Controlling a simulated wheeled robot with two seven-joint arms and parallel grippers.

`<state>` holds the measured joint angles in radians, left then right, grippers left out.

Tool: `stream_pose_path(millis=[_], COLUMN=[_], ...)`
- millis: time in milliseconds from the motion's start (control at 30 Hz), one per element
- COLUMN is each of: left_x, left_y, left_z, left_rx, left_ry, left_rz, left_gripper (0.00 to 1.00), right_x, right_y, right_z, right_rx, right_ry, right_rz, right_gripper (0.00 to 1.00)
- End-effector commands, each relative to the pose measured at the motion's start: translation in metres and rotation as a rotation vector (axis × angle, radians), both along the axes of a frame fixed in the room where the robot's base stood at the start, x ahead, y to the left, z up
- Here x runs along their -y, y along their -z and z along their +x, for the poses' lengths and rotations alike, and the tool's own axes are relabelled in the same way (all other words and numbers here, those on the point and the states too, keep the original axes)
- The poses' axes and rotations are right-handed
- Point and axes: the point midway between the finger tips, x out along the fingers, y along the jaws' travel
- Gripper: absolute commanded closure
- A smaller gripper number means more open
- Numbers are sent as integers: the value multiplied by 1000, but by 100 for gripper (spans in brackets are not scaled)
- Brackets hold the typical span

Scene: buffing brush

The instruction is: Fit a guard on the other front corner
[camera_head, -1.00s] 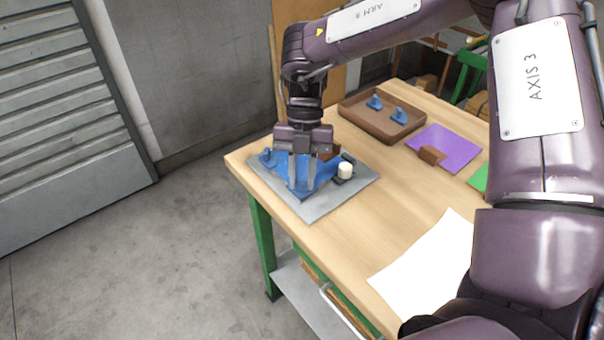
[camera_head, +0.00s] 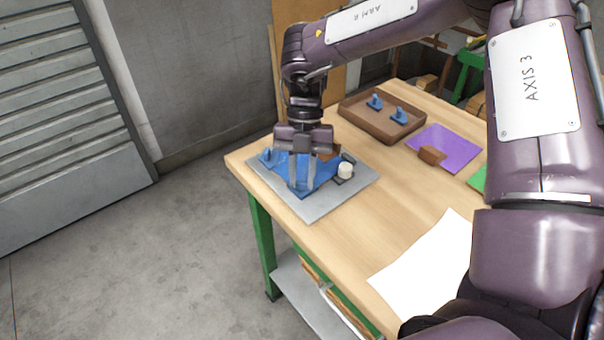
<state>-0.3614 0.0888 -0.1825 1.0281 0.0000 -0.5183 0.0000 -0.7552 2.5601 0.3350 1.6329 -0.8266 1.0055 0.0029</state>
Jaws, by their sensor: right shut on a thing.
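A blue panel (camera_head: 320,170) lies on a grey plate (camera_head: 342,196) at the table's left corner. One blue corner guard (camera_head: 267,155) stands at the panel's left end. My right gripper (camera_head: 302,186) points down over the panel's front corner. It is shut on a small blue piece, seemingly a guard, mostly hidden between the fingertips. I cannot tell whether that piece is fully seated on the corner. Two more blue guards, one at the back (camera_head: 375,102) and one nearer (camera_head: 398,115), stand in a brown tray (camera_head: 372,125). My left gripper is not in view.
A white cylinder on a dark base (camera_head: 345,170) stands on the plate, close right of the gripper. A purple mat (camera_head: 455,145) with a brown block (camera_head: 432,155) and a white sheet (camera_head: 425,280) lie to the right. Bare tabletop (camera_head: 385,190) lies between.

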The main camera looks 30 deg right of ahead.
Motion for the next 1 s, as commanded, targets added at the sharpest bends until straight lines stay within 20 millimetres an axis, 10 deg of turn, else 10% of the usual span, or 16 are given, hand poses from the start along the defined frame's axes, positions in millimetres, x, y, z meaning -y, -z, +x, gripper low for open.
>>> stream_pose_path(millis=[333,367,533,1000], left_x=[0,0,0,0], left_y=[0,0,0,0], left_z=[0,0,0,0], left_rx=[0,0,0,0], left_ry=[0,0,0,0], left_rz=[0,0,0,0], left_gripper=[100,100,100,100], right_x=[0,0,0,0], right_y=[0,0,0,0], right_z=[0,0,0,0], right_rx=[-1,-1,0,0], right_ry=[0,0,0,0], right_rz=[1,1,0,0], right_gripper=[99,76,54,31])
